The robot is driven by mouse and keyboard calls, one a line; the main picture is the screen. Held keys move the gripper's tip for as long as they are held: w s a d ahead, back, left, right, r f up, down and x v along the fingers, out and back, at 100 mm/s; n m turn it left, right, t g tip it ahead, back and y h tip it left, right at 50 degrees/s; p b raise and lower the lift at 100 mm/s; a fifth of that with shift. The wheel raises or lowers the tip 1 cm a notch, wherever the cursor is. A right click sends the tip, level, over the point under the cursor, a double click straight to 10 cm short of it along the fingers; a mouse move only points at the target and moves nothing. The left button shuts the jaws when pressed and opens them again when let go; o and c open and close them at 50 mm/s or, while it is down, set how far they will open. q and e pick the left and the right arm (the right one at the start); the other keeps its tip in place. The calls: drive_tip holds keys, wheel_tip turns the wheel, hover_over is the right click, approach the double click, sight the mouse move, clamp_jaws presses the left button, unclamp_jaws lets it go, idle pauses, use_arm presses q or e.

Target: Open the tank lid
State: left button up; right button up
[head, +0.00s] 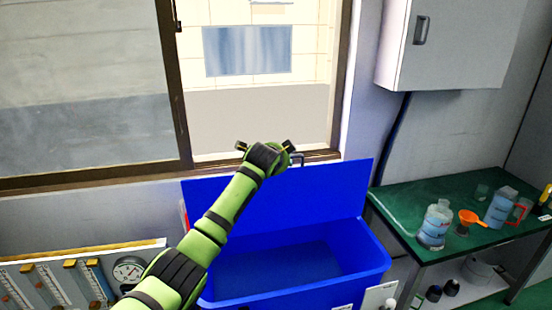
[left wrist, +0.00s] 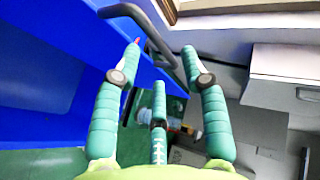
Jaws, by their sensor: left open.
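The blue tank (head: 382,262) stands below the window, and its inside shows from above. Its blue lid (head: 325,188) is raised and stands up steeply at the back of the tank. A dark handle (head: 298,158) sits at the lid's top edge. My left gripper (head: 265,147) is open at the lid's top edge, just left of the handle. In the left wrist view the spread green fingers (left wrist: 160,55) have the grey handle (left wrist: 155,38) in front of their tips. Contact cannot be told. My right gripper is not in view.
A green-topped table (head: 400,205) on the right holds a bottle (head: 435,225), an orange funnel (head: 470,217) and a jug (head: 502,207). A white wall cabinet (head: 455,45) hangs above. A gauge panel (head: 75,275) is at lower left. The window sill (head: 90,177) runs behind the lid.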

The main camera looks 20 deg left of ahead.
use_arm(q)
drive_tip(key=a+v, duration=0.1)
drive_tip(key=v, duration=0.5)
drive_tip(key=shift+d, duration=0.55)
